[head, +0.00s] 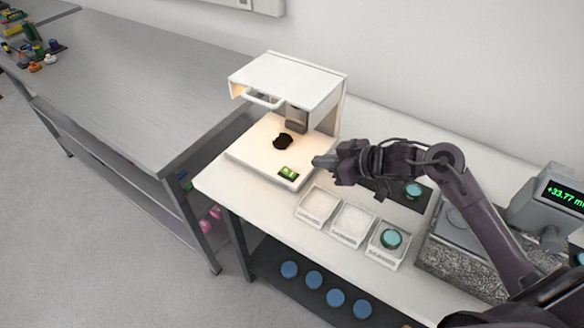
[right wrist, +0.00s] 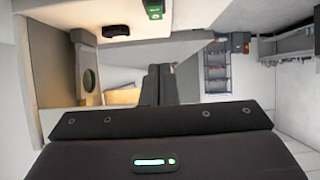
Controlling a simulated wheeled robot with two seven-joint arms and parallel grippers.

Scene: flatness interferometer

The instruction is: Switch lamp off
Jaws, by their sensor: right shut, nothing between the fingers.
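The white interferometer (head: 290,80) stands on the white table, with warm light glowing under its hood onto its base (head: 262,150). A small green switch (head: 288,173) with a lit patch is at the front right of the base. It also shows at the top of the right wrist view (right wrist: 154,9). A dark round piece (head: 283,141) lies on the base under the hood. My right gripper (head: 318,162) is shut and empty, just right of the switch and apart from it. Its dark fingers (right wrist: 160,72) point forward in the right wrist view. My left gripper is not in view.
White trays (head: 353,224) stand at the table's front edge, the rightmost holding a teal disc (head: 391,238). A dark mat (head: 420,198) with another disc lies behind my right arm. A grey gauge (head: 548,205) with a green readout stands at right. A metal bench (head: 130,80) adjoins at left.

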